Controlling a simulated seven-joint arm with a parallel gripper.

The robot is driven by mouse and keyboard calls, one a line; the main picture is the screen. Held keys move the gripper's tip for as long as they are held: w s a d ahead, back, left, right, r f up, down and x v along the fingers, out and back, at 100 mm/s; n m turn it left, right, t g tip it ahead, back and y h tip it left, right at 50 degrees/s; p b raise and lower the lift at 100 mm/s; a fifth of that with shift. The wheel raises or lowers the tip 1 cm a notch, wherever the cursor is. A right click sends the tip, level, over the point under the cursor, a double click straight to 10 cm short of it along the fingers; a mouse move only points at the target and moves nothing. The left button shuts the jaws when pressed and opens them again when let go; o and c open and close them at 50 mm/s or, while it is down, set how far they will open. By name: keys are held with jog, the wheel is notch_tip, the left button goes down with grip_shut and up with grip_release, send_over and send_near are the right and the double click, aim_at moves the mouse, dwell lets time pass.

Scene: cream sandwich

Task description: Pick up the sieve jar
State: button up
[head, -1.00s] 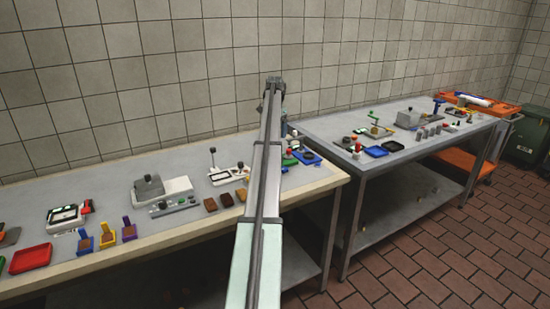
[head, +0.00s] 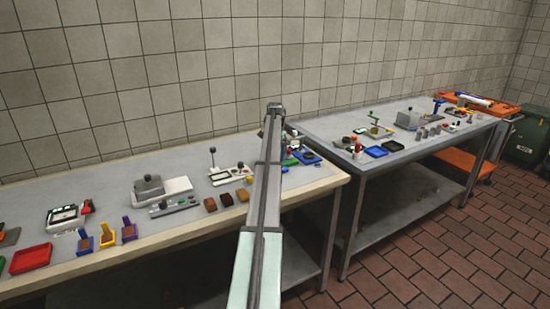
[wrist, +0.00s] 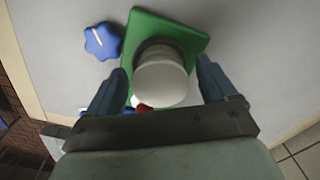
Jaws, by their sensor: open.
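A round, pale grey-white jar (wrist: 161,82), which appears to be the sieve jar, stands on a green base plate (wrist: 184,24) in the wrist view, seen from above. My gripper (wrist: 161,64) is open, with one dark blue finger on each side of the jar. Whether either finger touches it I cannot tell. In the head view my arm covers the jar and the fingers; a bit of green (head: 289,162) shows just right of the arm on the near table.
A blue lobed knob (wrist: 102,41) lies left of the green plate. A small red and white item sits partly hidden below the jar.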

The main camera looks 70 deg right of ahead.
jog(key=shift+c, duration=0.3)
jog(key=c, duration=1.1)
